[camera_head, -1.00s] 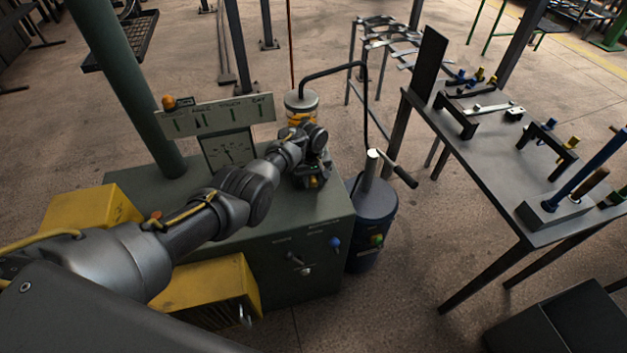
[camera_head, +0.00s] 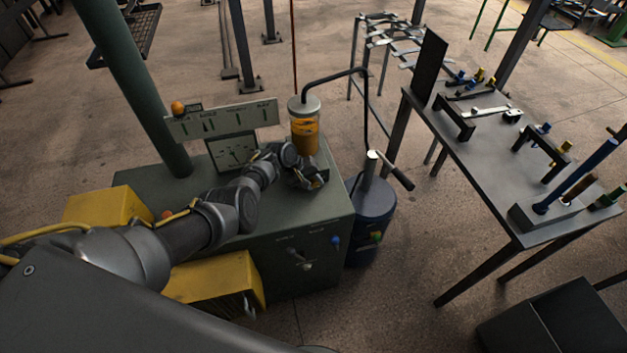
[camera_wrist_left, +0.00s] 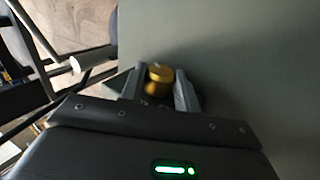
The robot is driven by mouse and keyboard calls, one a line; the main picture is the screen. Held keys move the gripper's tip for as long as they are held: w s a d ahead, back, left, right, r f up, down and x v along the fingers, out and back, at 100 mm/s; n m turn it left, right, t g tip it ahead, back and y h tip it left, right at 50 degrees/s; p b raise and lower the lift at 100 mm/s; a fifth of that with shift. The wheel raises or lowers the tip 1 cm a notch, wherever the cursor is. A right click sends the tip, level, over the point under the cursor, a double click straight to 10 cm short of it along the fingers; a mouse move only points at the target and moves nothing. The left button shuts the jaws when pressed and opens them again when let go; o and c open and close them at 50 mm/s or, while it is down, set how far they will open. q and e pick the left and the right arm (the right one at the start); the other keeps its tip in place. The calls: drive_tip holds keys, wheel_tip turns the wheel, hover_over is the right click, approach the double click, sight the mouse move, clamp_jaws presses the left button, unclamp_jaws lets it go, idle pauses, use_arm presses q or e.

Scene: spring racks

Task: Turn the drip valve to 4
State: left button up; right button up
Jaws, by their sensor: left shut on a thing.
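A round brass knob (camera_wrist_left: 160,75), which I take to be the drip valve, sits between the two fingers of my left gripper (camera_wrist_left: 159,90) in the left wrist view. The fingers are shut on its sides. In the head view my left gripper (camera_head: 312,178) is at the right end of the green cabinet's top, just below the glass oil jar (camera_head: 304,134) with amber oil. The knob is hidden there by the gripper. No valve numbers can be read, so its setting cannot be told. My right gripper is not in view.
The green cabinet (camera_head: 285,240) carries a gauge panel (camera_head: 233,151) and a label plate (camera_head: 222,120). A blue canister (camera_head: 374,225) with a pump handle stands close on its right. A bent black pipe arches beside the jar. A grey tool table (camera_head: 490,155) is further right.

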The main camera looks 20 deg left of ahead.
sight(313, 181)
use_arm(q)
drive_tip(key=o, duration=1)
drive_tip(key=shift+a+r+p, duration=0.1)
drive_tip(key=shift+r+p, duration=0.2)
drive_tip(key=shift+r, duration=0.1)
drive_tip(key=p+v, duration=0.2)
drive_tip(key=v, duration=0.2)
drive_tip(key=shift+a+r, duration=0.1)
drive_tip(key=shift+r, duration=0.1)
drive_tip(key=shift+v, duration=2.75)
drive_tip(key=shift+s+a+f, duration=0.1)
drive_tip(key=shift+s, duration=0.1)
drive_tip(key=shift+c, duration=0.2)
